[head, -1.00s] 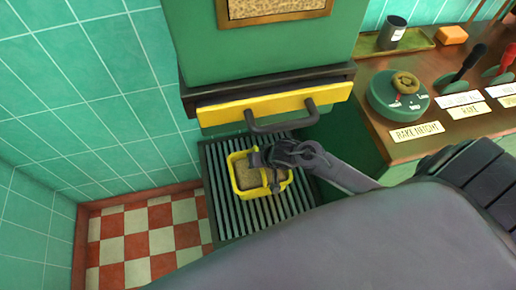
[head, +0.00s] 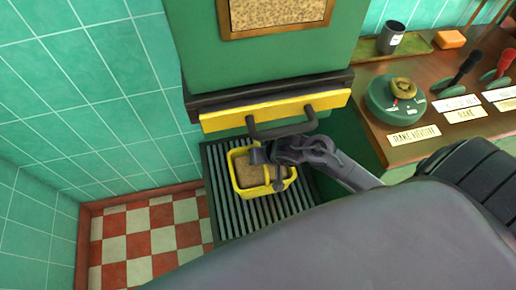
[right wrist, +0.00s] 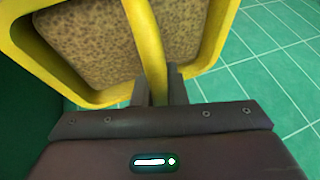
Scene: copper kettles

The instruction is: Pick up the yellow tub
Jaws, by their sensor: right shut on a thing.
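The yellow tub (head: 264,189) is on or just above the dark slatted rack, filled with a brown grainy material; I cannot tell whether its base touches the slats. My right gripper (head: 266,168) reaches in from the right over the tub. In the right wrist view the right gripper (right wrist: 158,88) is shut on the tub's yellow handle bar (right wrist: 147,45), with a finger on each side of it. The brown contents (right wrist: 95,45) show on both sides of the bar. The tub's underside is hidden. My left gripper is not in view.
The slatted rack (head: 221,207) stands below a yellow-fronted drawer (head: 226,120) with a dark handle (head: 282,131). A wooden counter (head: 392,158) with a green dial (head: 396,97) and levers is at right. Teal tiled walls are at left.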

